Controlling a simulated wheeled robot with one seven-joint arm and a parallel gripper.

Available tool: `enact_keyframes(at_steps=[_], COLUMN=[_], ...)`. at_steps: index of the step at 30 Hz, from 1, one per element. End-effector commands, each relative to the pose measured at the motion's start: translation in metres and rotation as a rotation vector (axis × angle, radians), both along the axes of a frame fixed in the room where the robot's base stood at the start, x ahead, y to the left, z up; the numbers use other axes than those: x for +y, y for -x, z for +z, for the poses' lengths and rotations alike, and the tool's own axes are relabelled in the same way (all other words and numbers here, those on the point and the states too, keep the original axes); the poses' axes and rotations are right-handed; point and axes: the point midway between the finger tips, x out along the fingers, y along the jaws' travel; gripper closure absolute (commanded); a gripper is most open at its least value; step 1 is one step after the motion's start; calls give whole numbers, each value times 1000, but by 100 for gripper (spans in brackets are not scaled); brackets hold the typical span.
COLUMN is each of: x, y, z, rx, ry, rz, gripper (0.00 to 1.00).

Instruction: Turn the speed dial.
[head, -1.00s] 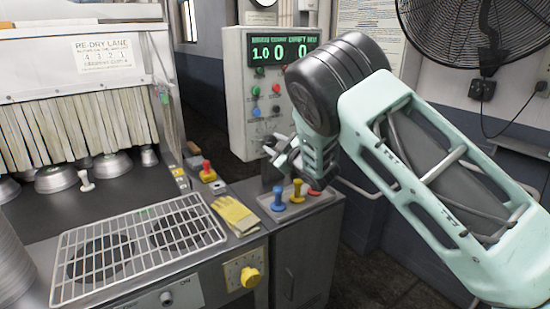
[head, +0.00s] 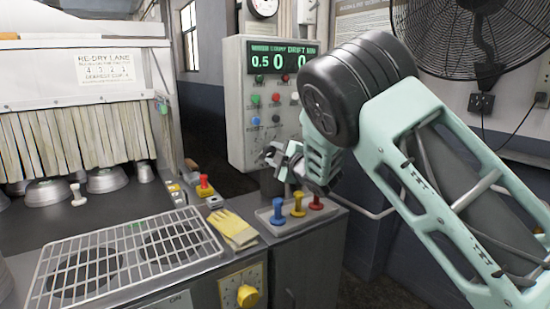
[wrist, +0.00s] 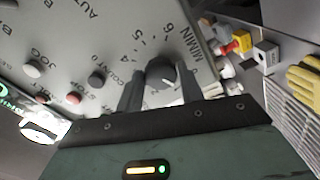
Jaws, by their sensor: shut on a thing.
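The speed dial (wrist: 160,72) is a dark round knob with a pale pointer mark, on the tilted grey panel face in the wrist view. Printed numbers 4, 5, 6 and "M/MIN" stand around it. My gripper (wrist: 162,88) is shut on the dial, one dark finger on each side of it. In the head view my gripper (head: 271,156) reaches the lower part of the grey control panel (head: 236,110). There the dial is hidden by the gripper and arm. The green display (head: 283,58) on the panel reads 0.5 at left and 0 beside it.
Coloured buttons (head: 254,100) sit on the panel near my gripper. Below it, blue, yellow and red knobbed pegs (head: 298,205) stand on a tray. Yellow gloves (head: 234,228) and a wire rack (head: 120,262) lie to the left. A black fan (head: 480,40) hangs at upper right.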

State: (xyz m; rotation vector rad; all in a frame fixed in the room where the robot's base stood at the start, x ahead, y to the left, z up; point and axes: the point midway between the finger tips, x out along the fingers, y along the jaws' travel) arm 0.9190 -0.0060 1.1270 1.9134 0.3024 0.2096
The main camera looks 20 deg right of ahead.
Motion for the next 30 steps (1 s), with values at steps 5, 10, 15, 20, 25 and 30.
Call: enact_keyframes(at_steps=[5,10,15,20,25,30], x=[1,1,1,0,-3,-13], y=[0,0,0,0,9,38], z=[0,0,0,0,-1,-2], rx=[0,0,0,0,1,1], ry=[2,1,1,1,0,-3], rz=[2,2,2,1,0,-2], gripper=[86,60,41,41,41,41])
